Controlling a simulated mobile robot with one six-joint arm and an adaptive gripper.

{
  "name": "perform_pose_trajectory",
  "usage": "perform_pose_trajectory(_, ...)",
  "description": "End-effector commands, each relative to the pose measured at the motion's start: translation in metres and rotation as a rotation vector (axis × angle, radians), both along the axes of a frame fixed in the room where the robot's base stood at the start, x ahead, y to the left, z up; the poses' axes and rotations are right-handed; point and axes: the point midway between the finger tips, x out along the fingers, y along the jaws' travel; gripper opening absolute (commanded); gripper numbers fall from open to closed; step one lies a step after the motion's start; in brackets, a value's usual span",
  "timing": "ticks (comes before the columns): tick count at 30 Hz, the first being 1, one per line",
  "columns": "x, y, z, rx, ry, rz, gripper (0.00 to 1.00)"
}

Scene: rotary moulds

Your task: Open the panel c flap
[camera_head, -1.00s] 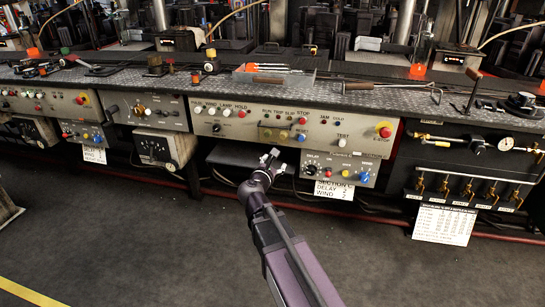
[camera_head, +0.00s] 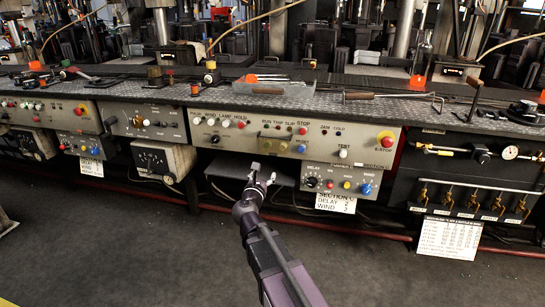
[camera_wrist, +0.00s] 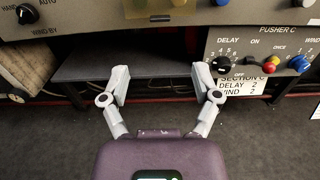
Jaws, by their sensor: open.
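Panel C (camera_head: 230,138) is a beige control panel below the bench edge. A small yellowish flap (camera_head: 277,144) sits at its lower middle and looks shut. In the wrist view the flap's lower part (camera_wrist: 160,8) shows at the top edge, and its upper part is out of view. My gripper (camera_head: 262,178) is open and empty, in front of and below the flap, apart from it. In the wrist view its two fingers (camera_wrist: 162,82) stand wide apart, in front of a dark shelf under the panel.
A pusher box (camera_head: 340,180) with knobs and a hanging label juts out at the right. A red E-stop (camera_head: 387,138) and several buttons are on the panel. A dark shelf (camera_head: 225,172) lies below it. The floor (camera_head: 120,250) in front is clear.

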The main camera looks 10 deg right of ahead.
Motion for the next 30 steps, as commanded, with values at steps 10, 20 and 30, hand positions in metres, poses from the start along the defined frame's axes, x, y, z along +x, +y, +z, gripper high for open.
perform_pose_trajectory(10, 0.032, -0.013, 0.000, 0.001, 0.000, -0.001, 0.80)
perform_pose_trajectory(20, 0.079, -0.034, 0.000, 0.001, 0.000, -0.002, 0.80)
perform_pose_trajectory(30, 0.115, -0.051, 0.000, 0.001, 0.000, 0.000, 0.80)
